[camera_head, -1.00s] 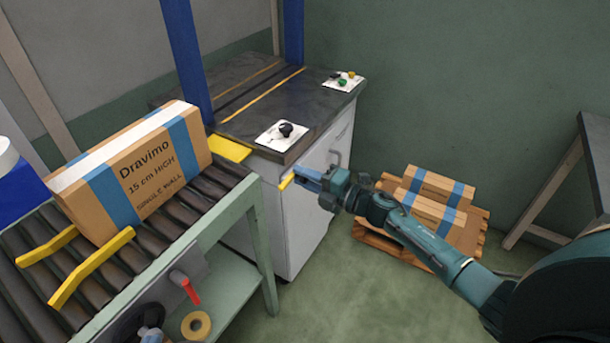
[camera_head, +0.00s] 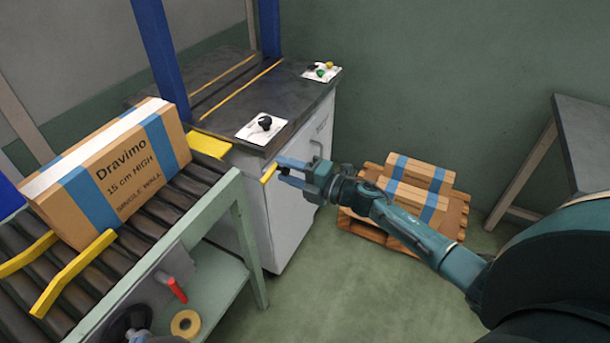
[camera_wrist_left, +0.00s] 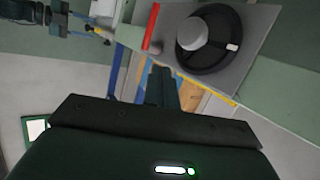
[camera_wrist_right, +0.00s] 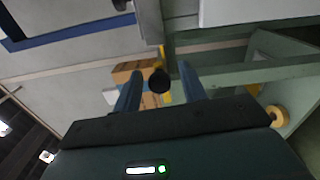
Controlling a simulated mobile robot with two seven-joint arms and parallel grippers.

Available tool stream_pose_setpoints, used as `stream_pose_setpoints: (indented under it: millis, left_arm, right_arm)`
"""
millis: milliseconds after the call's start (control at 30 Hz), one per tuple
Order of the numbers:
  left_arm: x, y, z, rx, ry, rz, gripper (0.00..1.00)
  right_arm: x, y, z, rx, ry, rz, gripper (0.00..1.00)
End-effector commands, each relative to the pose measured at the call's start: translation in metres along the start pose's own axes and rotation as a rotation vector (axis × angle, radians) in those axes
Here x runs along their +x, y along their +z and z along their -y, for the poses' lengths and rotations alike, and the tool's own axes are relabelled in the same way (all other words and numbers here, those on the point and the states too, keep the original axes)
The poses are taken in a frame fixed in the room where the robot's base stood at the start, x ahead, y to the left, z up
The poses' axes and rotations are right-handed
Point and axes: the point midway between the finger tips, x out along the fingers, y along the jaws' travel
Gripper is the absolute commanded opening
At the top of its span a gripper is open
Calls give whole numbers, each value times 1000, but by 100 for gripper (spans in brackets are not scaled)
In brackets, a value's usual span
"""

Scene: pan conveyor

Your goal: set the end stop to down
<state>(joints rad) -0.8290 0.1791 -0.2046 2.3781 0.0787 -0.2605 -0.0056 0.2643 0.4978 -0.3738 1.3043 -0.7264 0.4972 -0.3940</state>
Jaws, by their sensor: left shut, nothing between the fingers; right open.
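The yellow end stop plate (camera_head: 210,143) lies across the conveyor's far end, beside the dark table. I cannot tell its height from here. A yellow lever (camera_head: 268,173) sticks out below the table corner; in the right wrist view a black knob (camera_wrist_right: 159,80) shows at its end. My right gripper (camera_head: 285,170) is at this lever. Its blue fingers are open, one on each side of the knob in the right wrist view, not closed on it. My left gripper (camera_wrist_left: 163,85) is shut and empty in the left wrist view, near a black handwheel (camera_wrist_left: 209,40).
A Dravimo carton (camera_head: 110,172) stands on the rollers behind yellow guides (camera_head: 72,272). A red handle (camera_head: 176,289) and a tape roll (camera_head: 186,324) are by the conveyor's side. A pallet with cartons (camera_head: 415,190) stands on the floor at the right. The floor in front is clear.

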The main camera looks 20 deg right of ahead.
Motion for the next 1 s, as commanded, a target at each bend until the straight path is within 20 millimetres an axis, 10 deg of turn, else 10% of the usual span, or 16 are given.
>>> stream_pose_setpoints:
  millis: [533, 1000]
  left_arm:
    - [1, 6, -1, -5, 3, 25, 0]
    - [3, 3, -1, -5, 4, 16, 0]
  right_arm:
    - [-108, -1, 1, 1, -4, 0, 42]
    - [-127, 0, 0, 1, 0, 0, 42]
